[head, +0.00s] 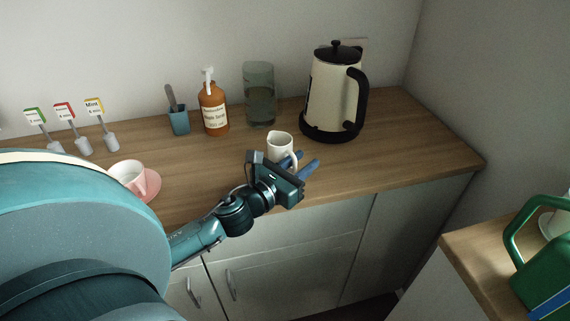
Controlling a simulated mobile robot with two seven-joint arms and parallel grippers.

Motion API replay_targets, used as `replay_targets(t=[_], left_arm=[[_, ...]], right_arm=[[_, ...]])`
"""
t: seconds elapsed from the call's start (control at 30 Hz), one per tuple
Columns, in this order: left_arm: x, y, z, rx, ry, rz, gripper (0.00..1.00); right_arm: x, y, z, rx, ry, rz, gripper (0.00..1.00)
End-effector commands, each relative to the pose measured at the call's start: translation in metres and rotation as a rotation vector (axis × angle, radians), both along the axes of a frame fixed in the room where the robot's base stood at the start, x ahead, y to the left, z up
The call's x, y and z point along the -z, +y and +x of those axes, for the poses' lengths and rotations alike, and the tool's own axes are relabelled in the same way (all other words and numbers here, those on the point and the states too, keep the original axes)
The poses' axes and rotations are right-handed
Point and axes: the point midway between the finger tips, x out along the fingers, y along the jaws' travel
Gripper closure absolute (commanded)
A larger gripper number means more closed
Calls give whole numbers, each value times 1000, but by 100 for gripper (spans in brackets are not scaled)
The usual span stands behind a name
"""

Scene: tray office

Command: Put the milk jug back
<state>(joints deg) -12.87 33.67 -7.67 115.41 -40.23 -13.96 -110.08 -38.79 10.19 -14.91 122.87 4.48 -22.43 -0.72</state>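The milk jug, a small white jug (280,142), stands upright on the wooden counter (395,150) near its front edge, left of the kettle. My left gripper (306,160) is at the jug's front right side. Its two blue fingers point right and away, with a gap between them, and look open. The gripper hides the jug's lower part, so I cannot tell whether a finger touches it. My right gripper is not in view.
A cream kettle (328,98), glass vessel (260,93), brown syrup bottle (213,111) and teal holder (179,121) stand behind.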

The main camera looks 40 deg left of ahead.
Motion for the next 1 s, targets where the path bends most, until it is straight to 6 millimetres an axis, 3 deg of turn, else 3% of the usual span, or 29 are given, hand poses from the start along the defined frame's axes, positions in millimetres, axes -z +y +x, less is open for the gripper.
replay_targets(t=[0.6, 1.0], left_arm=[[4, 12, -101, -1, 3, -3, 70], [1, 14, -116, 0, 0, 1, 70]], right_arm=[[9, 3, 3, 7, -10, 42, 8], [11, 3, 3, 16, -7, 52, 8]])
